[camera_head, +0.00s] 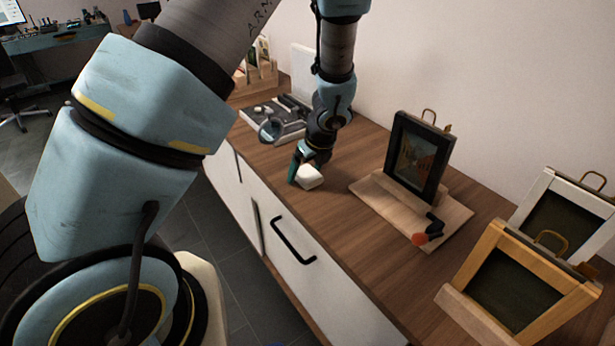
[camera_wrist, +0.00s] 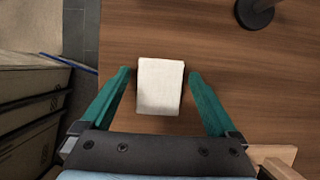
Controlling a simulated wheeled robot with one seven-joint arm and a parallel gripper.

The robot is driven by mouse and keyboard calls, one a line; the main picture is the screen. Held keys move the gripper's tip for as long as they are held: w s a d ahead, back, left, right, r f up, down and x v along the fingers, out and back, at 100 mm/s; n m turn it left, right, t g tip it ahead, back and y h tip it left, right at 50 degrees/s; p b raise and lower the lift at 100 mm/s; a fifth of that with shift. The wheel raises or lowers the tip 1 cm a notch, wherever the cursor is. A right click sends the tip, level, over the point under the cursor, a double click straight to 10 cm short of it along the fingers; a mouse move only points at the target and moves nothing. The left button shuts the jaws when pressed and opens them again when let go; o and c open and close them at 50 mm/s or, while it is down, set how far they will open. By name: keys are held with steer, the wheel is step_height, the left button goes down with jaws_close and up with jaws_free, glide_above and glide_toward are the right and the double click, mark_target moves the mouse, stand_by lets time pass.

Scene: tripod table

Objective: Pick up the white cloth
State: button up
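The white cloth (camera_head: 309,176) is a small folded block on the wooden cabinet top, near its front edge. In the wrist view the cloth (camera_wrist: 160,86) lies between the two green fingers of my gripper (camera_wrist: 159,78), with a narrow gap on each side. My gripper (camera_head: 302,166) points down at the cloth in the head view and is open. The fingers do not appear to touch the cloth. The far finger is partly hidden in the head view.
A dark picture frame (camera_head: 418,158) stands on a wooden board (camera_head: 455,214) to the right, with a tool with an orange end (camera_head: 420,239) on it. A wooden frame (camera_head: 515,283) and a white frame (camera_head: 565,215) stand farther right. A grey tray (camera_head: 264,118) lies behind my gripper.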

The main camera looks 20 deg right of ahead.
mark_target(306, 172)
steer(key=c, duration=1.2)
steer(key=shift+r, duration=0.1)
step_height(306, 172, up, 10)
steer(key=shift+f, duration=0.1)
